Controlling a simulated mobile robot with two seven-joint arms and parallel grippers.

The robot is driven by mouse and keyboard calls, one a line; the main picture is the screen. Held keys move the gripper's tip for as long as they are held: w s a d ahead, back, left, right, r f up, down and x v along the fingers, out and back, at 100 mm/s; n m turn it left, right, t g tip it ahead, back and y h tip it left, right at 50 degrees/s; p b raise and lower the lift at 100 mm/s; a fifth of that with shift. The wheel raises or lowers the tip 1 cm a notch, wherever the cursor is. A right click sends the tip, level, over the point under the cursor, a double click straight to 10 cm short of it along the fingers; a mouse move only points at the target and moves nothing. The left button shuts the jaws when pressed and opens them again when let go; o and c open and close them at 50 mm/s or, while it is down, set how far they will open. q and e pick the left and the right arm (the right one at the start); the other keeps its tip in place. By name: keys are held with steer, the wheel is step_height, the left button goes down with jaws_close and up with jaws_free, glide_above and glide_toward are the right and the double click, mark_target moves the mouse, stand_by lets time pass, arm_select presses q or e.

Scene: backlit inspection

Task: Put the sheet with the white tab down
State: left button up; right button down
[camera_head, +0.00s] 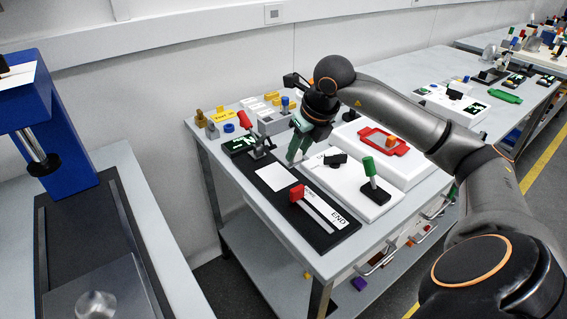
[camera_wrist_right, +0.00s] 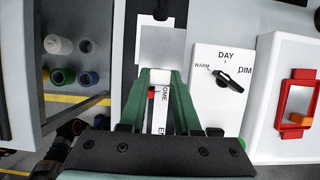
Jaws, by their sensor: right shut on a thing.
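My right gripper (camera_head: 298,148), with green fingers, reaches down over the black board (camera_head: 325,234) on the table. In the right wrist view the gripper (camera_wrist_right: 160,78) is shut on the white tab (camera_wrist_right: 161,76) of a greyish sheet (camera_wrist_right: 160,50). The sheet extends away from the fingertips, over or close to a bright white panel (camera_head: 276,178) in the board. I cannot tell whether the sheet touches the panel. In the head view the sheet is hard to make out near the fingers. My left gripper is not in view.
A red slider handle (camera_head: 297,192) stands on the board near the END label. A dial box (camera_wrist_right: 215,60) marked DAY, DIM and WARM and a green-handled lever (camera_head: 370,168) stand to the right. A small vise-like clamp (camera_head: 259,150) and a grey block with plugs (camera_head: 277,121) stand behind.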

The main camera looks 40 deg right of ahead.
mark_target(285, 160)
steer(key=w+f, duration=0.2)
steer(key=f, duration=0.1)
steer(key=w+f, duration=0.1)
steer(key=shift+w+a+f, duration=0.25)
steer(key=shift+a+f, duration=0.05)
steer(key=shift+a, duration=0.1)
steer(key=shift+w+f, duration=0.15)
steer(key=shift+f, duration=0.75)
steer(key=shift+w+f, duration=0.1)
steer(key=shift+f, duration=0.8)
steer(key=shift+f, duration=0.15)
steer(key=c, duration=0.6)
jaws_free()
steer(key=shift+r+p, duration=0.2)
steer(key=shift+p, duration=0.1)
steer(key=v, duration=1.2)
